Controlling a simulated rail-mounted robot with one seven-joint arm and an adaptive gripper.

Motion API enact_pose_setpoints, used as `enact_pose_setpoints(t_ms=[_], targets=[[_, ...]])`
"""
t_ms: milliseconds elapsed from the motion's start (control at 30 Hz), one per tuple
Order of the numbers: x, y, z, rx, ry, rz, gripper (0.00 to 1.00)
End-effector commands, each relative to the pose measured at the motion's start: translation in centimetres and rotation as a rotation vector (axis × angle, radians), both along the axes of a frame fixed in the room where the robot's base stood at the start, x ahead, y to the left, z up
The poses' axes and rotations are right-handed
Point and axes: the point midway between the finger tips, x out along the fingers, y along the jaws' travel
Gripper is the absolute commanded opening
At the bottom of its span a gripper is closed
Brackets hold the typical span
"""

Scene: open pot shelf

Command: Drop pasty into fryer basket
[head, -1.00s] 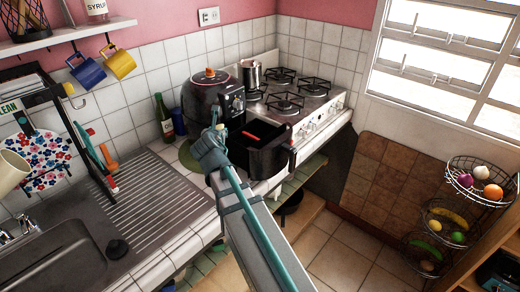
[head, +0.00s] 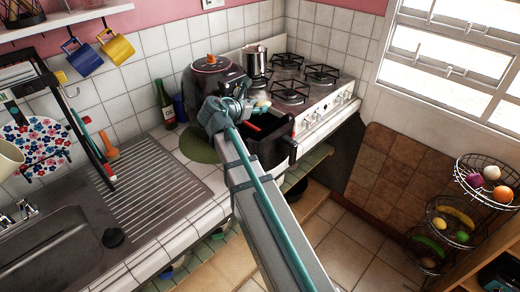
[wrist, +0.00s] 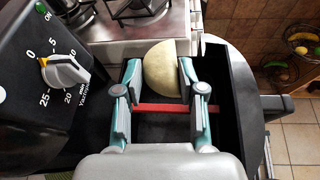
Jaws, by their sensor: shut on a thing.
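The pasty (wrist: 161,68) is a pale, half-round piece in the wrist view. My gripper (wrist: 160,75) is shut on it, with one teal finger on each side. In the head view the pasty (head: 263,102) shows small and pale at my gripper (head: 259,108), beyond the wrist. The fryer basket (head: 273,148) is a black, open-topped drawer pulled out of the fryer (head: 212,78). In the wrist view the basket (wrist: 232,110) lies below my gripper, with a red strip inside it. The pasty is above the basket's far part; the exact height gap cannot be told.
The fryer's dial panel (wrist: 62,72) stands close on the left in the wrist view. The stove (head: 300,92) with a metal pot (head: 255,62) is beyond the basket. A green bottle (head: 165,105) stands by the wall. The ribbed drainboard (head: 140,185) is clear.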

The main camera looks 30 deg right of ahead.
Motion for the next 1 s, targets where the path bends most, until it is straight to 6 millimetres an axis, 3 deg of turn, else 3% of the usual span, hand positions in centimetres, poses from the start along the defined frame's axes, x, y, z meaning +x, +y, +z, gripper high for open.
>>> enact_pose_setpoints(t_ms=[33,233,633,667,700,800,1000], targets=[[0.0,0.0,-1.1,0.000,0.000,0.000,0.05],[0.0,0.0,-2.9,0.000,0.000,0.001,0.05],[0.0,0.0,-3.2,0.000,0.000,0.001,0.05],[0.0,0.0,-3.2,0.000,0.000,0.001,0.44],[0.0,0.0,-3.2,0.000,0.000,0.001,0.51],[0.0,0.0,-3.2,0.000,0.000,0.001,0.67],[0.0,0.0,-3.2,0.000,0.000,0.001,0.68]])
